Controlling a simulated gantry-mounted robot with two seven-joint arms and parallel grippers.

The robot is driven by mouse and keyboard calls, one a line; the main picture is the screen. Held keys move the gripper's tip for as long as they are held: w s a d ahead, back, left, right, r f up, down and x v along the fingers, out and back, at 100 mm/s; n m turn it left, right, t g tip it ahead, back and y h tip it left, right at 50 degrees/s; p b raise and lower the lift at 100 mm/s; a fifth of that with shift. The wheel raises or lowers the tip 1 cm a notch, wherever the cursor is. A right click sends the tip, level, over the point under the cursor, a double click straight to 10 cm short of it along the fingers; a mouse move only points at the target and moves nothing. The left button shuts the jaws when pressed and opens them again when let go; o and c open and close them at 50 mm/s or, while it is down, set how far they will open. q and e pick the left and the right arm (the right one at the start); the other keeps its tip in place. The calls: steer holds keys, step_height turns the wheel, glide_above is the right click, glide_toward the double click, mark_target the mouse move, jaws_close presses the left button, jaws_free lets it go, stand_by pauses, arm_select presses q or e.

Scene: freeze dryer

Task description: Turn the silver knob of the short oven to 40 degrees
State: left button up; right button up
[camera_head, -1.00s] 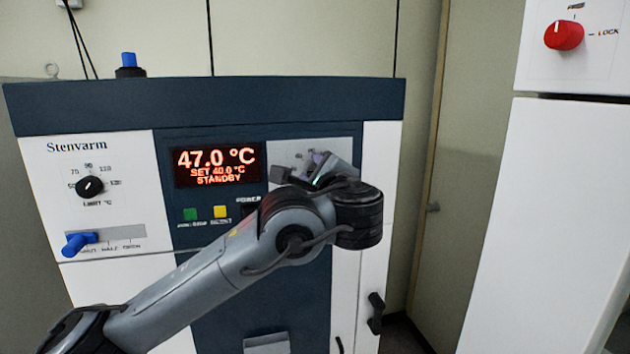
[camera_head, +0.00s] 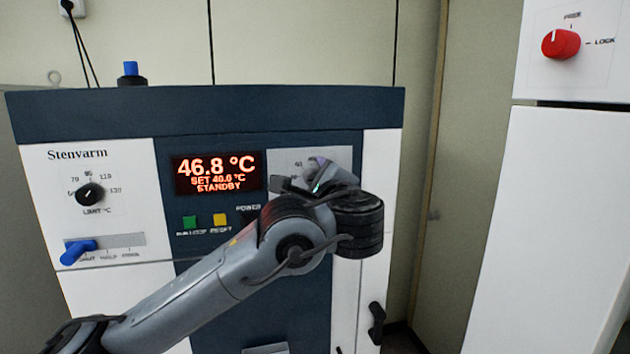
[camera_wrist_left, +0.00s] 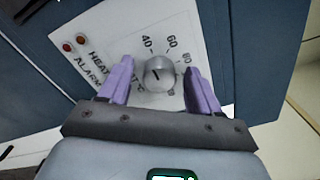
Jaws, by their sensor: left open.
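The silver knob (camera_wrist_left: 159,74) sits on a light panel with a printed scale, where 40, 60 and 80 can be read in the left wrist view. My left gripper (camera_wrist_left: 160,88) is open, with one purple finger on each side of the knob and visible gaps between. In the head view my left gripper (camera_head: 312,180) is in front of the panel and hides the knob. The short oven (camera_head: 85,225) has a display (camera_head: 216,173) reading 46.8 °C, SET 40.0 °C, STANDBY. My right gripper is not in view.
A black limit dial (camera_head: 90,194) and a blue lever (camera_head: 79,252) are on the oven's left side. Green (camera_head: 189,222) and yellow (camera_head: 220,220) buttons sit below the display. A white cabinet with a red knob (camera_head: 561,44) stands at the right.

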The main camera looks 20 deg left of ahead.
arm_select(q)
steer(key=b+v, duration=0.1)
steer(key=v, duration=0.9)
steer(key=shift+s+d, duration=0.25)
steer(key=shift+s, duration=0.05)
